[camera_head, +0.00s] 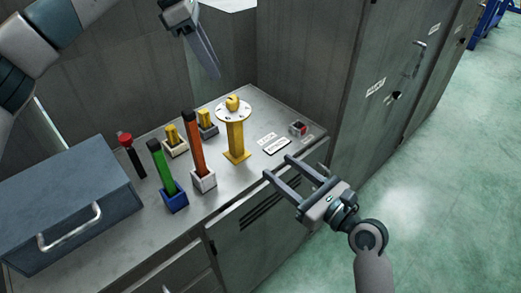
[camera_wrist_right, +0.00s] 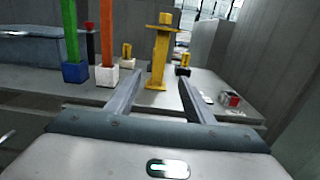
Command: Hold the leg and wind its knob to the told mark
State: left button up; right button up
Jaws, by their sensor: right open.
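The yellow leg (camera_head: 236,140) stands upright on the grey bench, with a pale round dial (camera_head: 222,113) and a yellow knob (camera_head: 232,103) on top. The dial's marks are too small to read. My right gripper (camera_head: 278,167) is open and empty, in front of and to the right of the leg. In the right wrist view the leg (camera_wrist_right: 160,62) shows beyond and between the open fingers (camera_wrist_right: 157,84), apart from them. My left gripper (camera_head: 212,72) hangs above and behind the knob, touching nothing. Its fingers are seen nearly edge-on, so their gap cannot be judged.
Left of the leg are an orange post (camera_head: 194,145) in a white block, a green post (camera_head: 160,165) in a blue block, short yellow pieces (camera_head: 172,135) and a blue-grey box (camera_head: 65,205). Small plates (camera_head: 277,147) and a red-topped switch box (camera_head: 298,129) lie right. A cabinet (camera_head: 345,90) stands at right.

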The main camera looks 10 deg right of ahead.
aim_at(239, 136)
jog(key=x, duration=1.7)
jog(key=shift+f, duration=0.1)
jog(key=c, duration=1.2)
pick_arm(q)
jog(key=o, duration=0.4)
pick_arm(e)
grip_shut()
pick_arm(q)
jog(key=d+r+n+y, duration=0.1)
jog(key=n, duration=0.4)
jog(key=d+n+y, duration=0.1)
jog(key=n, duration=0.4)
jog(key=d+r+n+y, duration=0.1)
jog(key=d+n+y, duration=0.1)
jog(key=n, duration=0.4)
jog(key=shift+d+r, duration=0.1)
jog(key=shift+r, duration=0.25)
jog(key=shift+f, duration=0.15)
